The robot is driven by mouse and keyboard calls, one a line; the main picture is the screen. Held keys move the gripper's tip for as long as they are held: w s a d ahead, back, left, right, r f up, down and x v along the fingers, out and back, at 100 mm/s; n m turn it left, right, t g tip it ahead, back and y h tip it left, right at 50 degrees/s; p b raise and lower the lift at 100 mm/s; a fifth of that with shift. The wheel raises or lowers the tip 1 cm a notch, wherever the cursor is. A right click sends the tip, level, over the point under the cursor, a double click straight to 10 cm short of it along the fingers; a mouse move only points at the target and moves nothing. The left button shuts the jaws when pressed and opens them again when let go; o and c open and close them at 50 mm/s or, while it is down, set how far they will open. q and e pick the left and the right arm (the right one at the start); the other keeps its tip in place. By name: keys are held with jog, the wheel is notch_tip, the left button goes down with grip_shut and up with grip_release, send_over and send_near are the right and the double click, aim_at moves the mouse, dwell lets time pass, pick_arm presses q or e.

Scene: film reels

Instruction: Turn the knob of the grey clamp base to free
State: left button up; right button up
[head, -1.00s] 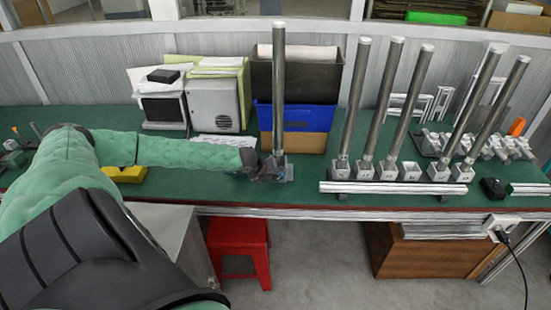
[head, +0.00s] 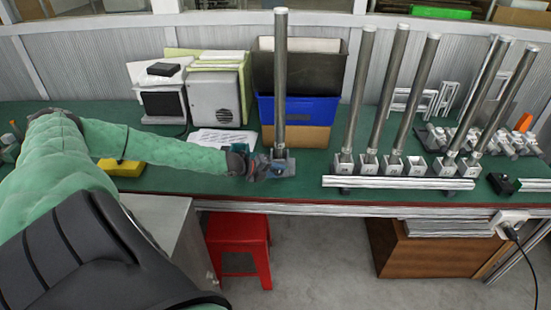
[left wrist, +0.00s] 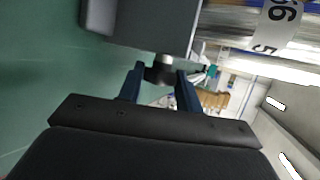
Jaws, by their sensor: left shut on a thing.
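The grey clamp base (head: 283,166) stands on the green bench, left of the row of similar bases, with a tall grey pole (head: 281,85) upright in it. In the left wrist view the base shows as a grey block (left wrist: 150,22) at the top. Its small dark knob (left wrist: 160,73) on a silver stem (left wrist: 163,58) points toward my gripper. My left gripper (head: 266,168) is at the left side of the base. In the left wrist view its blue fingers (left wrist: 160,84) are shut on the knob. I cannot tell which setting the knob is at.
Several similar bases with poles (head: 395,165) stand to the right behind a silver rail (head: 398,183). A blue bin (head: 300,109) and a grey box (head: 213,100) stand behind. A yellow block (head: 122,167) lies near my left arm. A red stool (head: 240,240) is below the bench.

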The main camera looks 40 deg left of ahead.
jog(key=shift+r, duration=0.2)
pick_arm(q)
jog(key=o, duration=1)
jog(key=shift+a, duration=0.1)
jog(key=shift+s, duration=0.2)
jog(key=shift+s+a+r, duration=0.15)
jog(key=shift+s+a, duration=0.05)
jog(key=shift+s, duration=0.1)
jog(key=shift+v, duration=1)
jog(key=shift+s+a+r+p, duration=0.2)
jog(key=shift+s+r+p, duration=0.1)
jog(key=shift+s, duration=0.15)
jog(key=shift+s+a+r, duration=0.2)
jog(key=shift+s+r, duration=0.1)
jog(key=shift+s, duration=0.15)
jog(key=shift+p+v, duration=1)
jog(key=shift+v, duration=0.15)
pick_arm(e)
notch_tip(320, 180, down, 11)
jog(key=s, duration=0.1)
jog(key=shift+d+r, duration=0.2)
jog(key=shift+d, duration=0.25)
